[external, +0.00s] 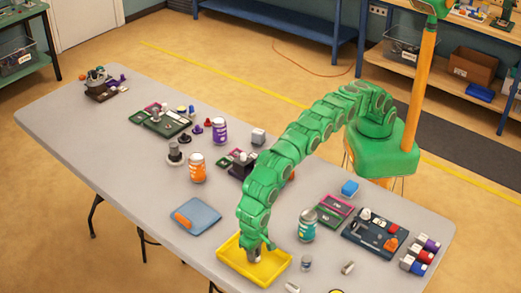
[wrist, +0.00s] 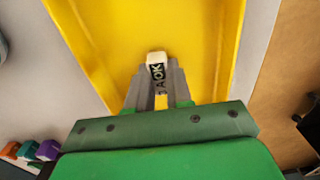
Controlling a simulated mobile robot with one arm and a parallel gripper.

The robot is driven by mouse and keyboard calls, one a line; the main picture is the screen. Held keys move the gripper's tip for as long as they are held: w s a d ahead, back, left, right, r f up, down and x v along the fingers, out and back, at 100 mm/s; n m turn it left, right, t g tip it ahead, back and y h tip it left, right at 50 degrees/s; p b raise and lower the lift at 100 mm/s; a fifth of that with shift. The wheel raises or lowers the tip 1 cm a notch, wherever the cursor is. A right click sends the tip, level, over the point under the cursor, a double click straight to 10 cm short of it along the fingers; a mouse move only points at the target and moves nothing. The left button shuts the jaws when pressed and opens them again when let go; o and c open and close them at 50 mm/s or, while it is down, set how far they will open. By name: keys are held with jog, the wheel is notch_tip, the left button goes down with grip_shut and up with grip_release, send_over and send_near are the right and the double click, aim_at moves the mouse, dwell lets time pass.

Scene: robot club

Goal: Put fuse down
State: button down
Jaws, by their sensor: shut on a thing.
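My gripper (wrist: 157,88) is shut on a small fuse (wrist: 157,66) with a pale end and a dark band with light lettering. The fuse sits between the fingertips, and its lower part is hidden by them. Below is a yellow tray (wrist: 205,50), which fills most of the wrist view. In the external view my gripper (external: 254,253) reaches down into the yellow tray (external: 232,262) at the table's front edge. I cannot tell whether the fuse touches the tray floor.
A blue pad (external: 203,217) with an orange piece lies left of the tray. A teal-banded jar (external: 307,226) and small grey cylinders (external: 306,262) stand to its right. A dark organizer (external: 375,235) lies further right. The grey table (external: 150,215) is bare at front left.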

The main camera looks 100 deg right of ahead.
jog(key=shift+f, duration=0.15)
jog(key=c, duration=1)
grip_release()
jog(key=shift+r, duration=6.15)
jog(key=shift+r, duration=0.1)
